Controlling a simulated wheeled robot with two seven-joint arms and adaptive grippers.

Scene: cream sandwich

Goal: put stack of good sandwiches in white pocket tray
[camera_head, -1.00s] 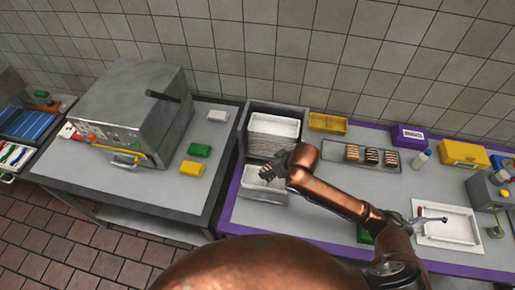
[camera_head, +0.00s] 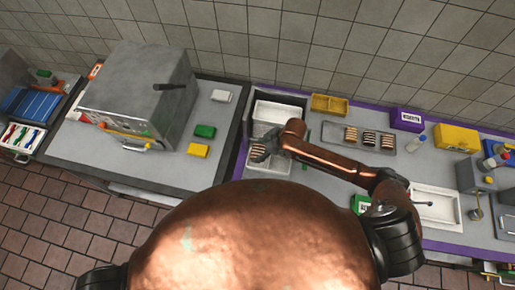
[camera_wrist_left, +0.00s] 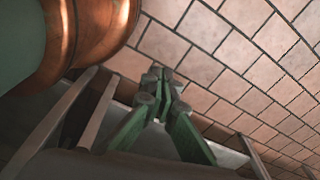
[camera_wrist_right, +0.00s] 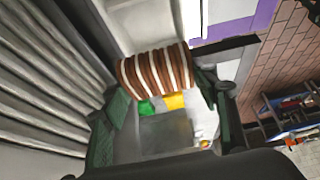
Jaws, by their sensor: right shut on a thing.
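My right gripper (camera_head: 262,150) is over the white tray (camera_head: 282,168) at the left end of the purple-edged table. In the right wrist view, the right gripper (camera_wrist_right: 160,95) is shut on a stack of brown-and-cream sandwiches (camera_wrist_right: 158,72), which lies between its two dark green fingers. The head view does not show the held stack clearly, and I cannot tell whether it touches the tray. My left gripper (camera_wrist_left: 162,82) shows only in the left wrist view, empty, with its fingertips together above the tiled floor.
A stack of white trays (camera_head: 277,112) stands just behind, and its layered edges rise close beside the right gripper in its wrist view (camera_wrist_right: 45,60). A grey tray (camera_head: 346,146) holds three sandwich stacks. A yellow tray (camera_head: 329,105) and purple box (camera_head: 406,119) stand behind.

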